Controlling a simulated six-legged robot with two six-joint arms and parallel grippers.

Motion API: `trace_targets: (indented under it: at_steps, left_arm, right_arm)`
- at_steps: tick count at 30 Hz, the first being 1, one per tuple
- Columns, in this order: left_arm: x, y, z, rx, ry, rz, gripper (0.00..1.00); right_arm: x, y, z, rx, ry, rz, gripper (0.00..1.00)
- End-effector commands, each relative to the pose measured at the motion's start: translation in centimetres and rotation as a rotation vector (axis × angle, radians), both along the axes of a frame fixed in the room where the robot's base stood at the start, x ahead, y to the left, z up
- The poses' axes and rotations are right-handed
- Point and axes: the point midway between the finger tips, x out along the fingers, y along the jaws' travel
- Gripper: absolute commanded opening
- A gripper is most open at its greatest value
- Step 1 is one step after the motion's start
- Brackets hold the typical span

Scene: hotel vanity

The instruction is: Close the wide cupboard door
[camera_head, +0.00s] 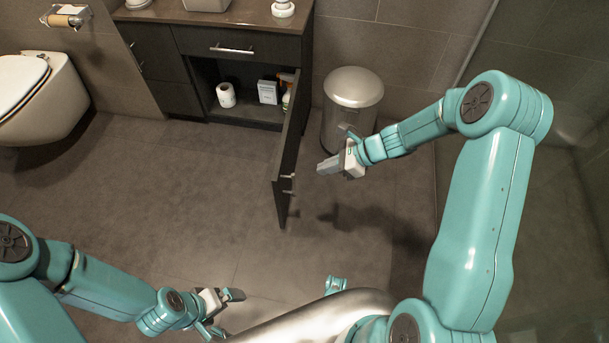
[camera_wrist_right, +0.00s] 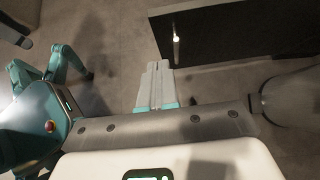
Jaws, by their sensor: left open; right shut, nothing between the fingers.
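The wide cupboard door (camera_head: 289,155) stands wide open, swung out from the right side of the vanity cabinet. It is dark, with a small metal handle (camera_head: 287,177) near its free edge. In the right wrist view the door (camera_wrist_right: 235,35) is a dark panel with the handle (camera_wrist_right: 176,50) near its left end. My right gripper (camera_head: 325,168) is shut and empty, to the right of the door and apart from it. Its closed fingers (camera_wrist_right: 156,85) show in the right wrist view. My left gripper (camera_head: 240,296) is open and empty, low over the floor at the front left.
The open cupboard holds a toilet roll (camera_head: 226,95), a white box (camera_head: 267,92) and bottles. A drawer (camera_head: 232,47) above is closed. A metal bin (camera_head: 352,95) stands right of the cabinet; a toilet (camera_head: 40,100) is at left. The floor before the cabinet is clear.

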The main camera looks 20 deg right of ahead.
Motion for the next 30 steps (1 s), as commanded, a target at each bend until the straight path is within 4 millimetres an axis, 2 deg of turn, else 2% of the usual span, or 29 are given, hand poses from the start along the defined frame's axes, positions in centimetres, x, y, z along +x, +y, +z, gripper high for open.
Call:
trace_targets:
  at_steps: [13,19,30]
  left_arm:
    - [0.0,0.0,-3.5,0.000,0.000,0.000,1.00]
    - [0.0,0.0,-3.8,0.000,0.000,0.000,1.00]
    - [0.0,0.0,-3.9,0.000,0.000,0.000,1.00]
  right_arm:
    - [3.3,6.4,-6.7,-0.001,0.002,0.011,0.00]
    - [4.7,9.0,-6.1,-0.002,-0.001,0.011,0.00]
    - [5.2,9.7,-6.0,-0.002,0.001,0.008,0.00]
